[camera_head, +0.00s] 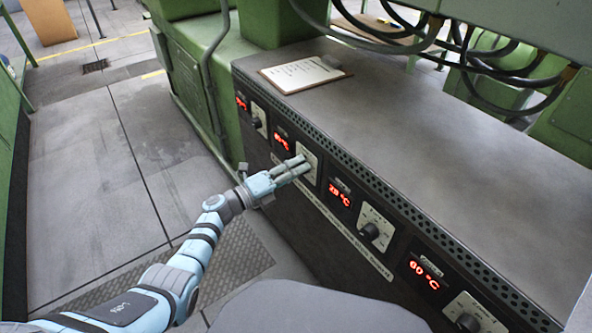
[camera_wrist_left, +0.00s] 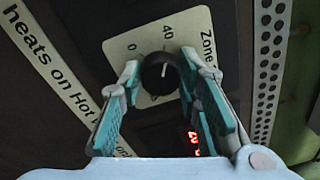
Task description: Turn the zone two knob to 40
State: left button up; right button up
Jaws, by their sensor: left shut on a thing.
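The zone knob (camera_wrist_left: 158,77) is round and black on a pale dial plate (camera_wrist_left: 150,45) marked 0 and 40. The word "Zone" shows beside it, but its number is covered by a finger. A small white mark shows on the knob; the value it points to is unclear. My left gripper (camera_wrist_left: 160,66) is shut on this knob, one finger on each side. In the head view my left gripper (camera_head: 302,166) reaches the second dial plate from the left (camera_head: 311,158) and hides the knob there. My right gripper is not in view.
Other black knobs (camera_head: 256,122), (camera_head: 370,231) and (camera_head: 467,323) sit along the panel front. Red displays include 28 °C (camera_head: 340,195) and 60 °C (camera_head: 424,272). A clipboard (camera_head: 302,73) lies on the grey top. Black cables (camera_head: 470,60) hang behind. Floor left is clear.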

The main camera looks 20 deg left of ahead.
pick_arm(q)
jog(key=o, duration=1.1)
jog(key=shift+o, duration=0.2)
jog(key=v, duration=1.2)
jog(key=shift+a, duration=0.1)
